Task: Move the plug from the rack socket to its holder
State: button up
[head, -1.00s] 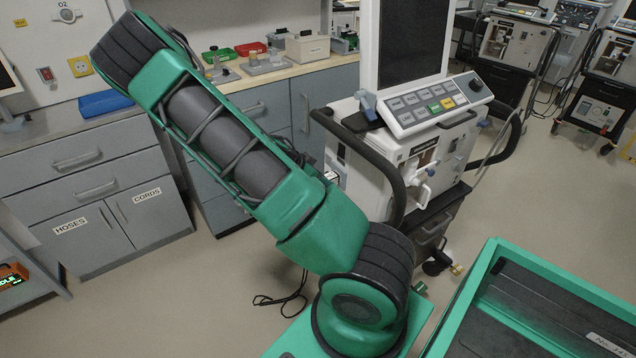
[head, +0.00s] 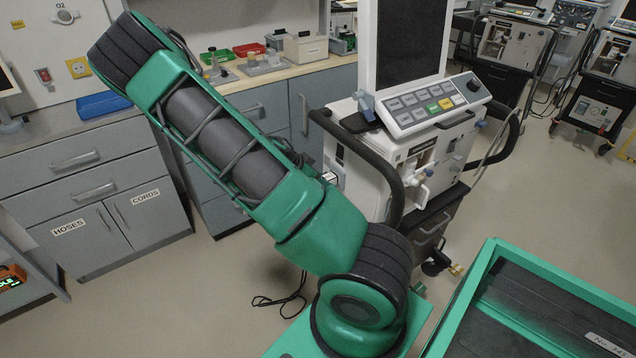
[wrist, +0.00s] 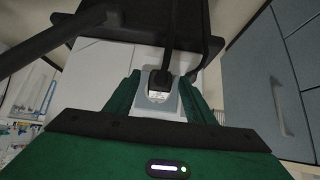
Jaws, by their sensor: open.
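In the wrist view my gripper (wrist: 161,94) is open, with one green finger on each side of a dark plug (wrist: 161,79). A black cord runs up from the plug. The plug sits at a pale grey-blue fitting (wrist: 145,97) with a small white label, against a white surface. I cannot tell whether this fitting is the rack socket or the holder, or whether the fingers touch anything.
A white ventilator (head: 365,180) with a screen and black handles stands beyond my arm. Grey cabinets (head: 90,190) and a counter line the left and back. A black cord (head: 283,300) lies on the floor. A green-rimmed tray (head: 545,268) is at lower right.

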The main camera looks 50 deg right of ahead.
jog(key=v, duration=1)
jog(key=shift+a+r, duration=0.2)
jog(key=shift+a, duration=0.05)
jog(key=shift+w, duration=0.1)
jog(key=s+a+r+n+t+y, duration=0.1)
jog(key=s+a+r+n+y, duration=0.3)
jog(key=s+a+r+n, duration=0.3)
jog(key=s+a+r+n+t+y, duration=0.1)
jog(key=s+a+r+n+y, duration=0.3)
jog(key=s, duration=1.1)
jog(key=a+r+n, duration=0.3)
jog(key=a+r, duration=0.1)
jog(key=r, duration=0.1)
jog(key=shift+s+r+n+y, duration=0.2)
jog(key=shift+r+n+y, duration=0.1)
jog(key=shift+r, duration=0.1)
